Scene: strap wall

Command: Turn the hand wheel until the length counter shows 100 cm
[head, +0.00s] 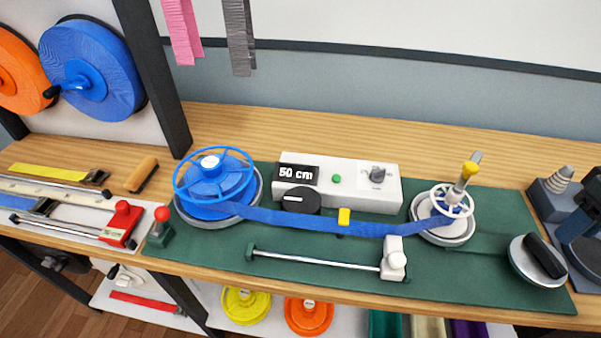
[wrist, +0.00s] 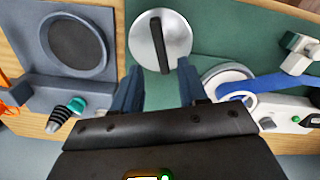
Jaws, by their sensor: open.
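The length counter (head: 298,173) on the white box reads "50 cm". A white spoked wheel (head: 437,196) with an upright grey-and-yellow handle (head: 469,170) sits over the right reel; part of this reel (wrist: 226,74) shows in the wrist view. A blue spoked wheel (head: 178,173) sits over the left reel. The blue strap (head: 300,219) runs between both reels and also shows in the wrist view (wrist: 275,82). My gripper (wrist: 160,78) is open and empty, apart from both wheels, with a silver disc and its black bar beyond its fingers.
The white box (head: 335,193) has a green button and knobs. A rod with a white clamp (head: 393,262) lies in front of the strap. The silver disc (head: 521,264) stands at the mat's right, beside a grey stand (head: 549,206). A red-knobbed post (head: 160,230) is at the left.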

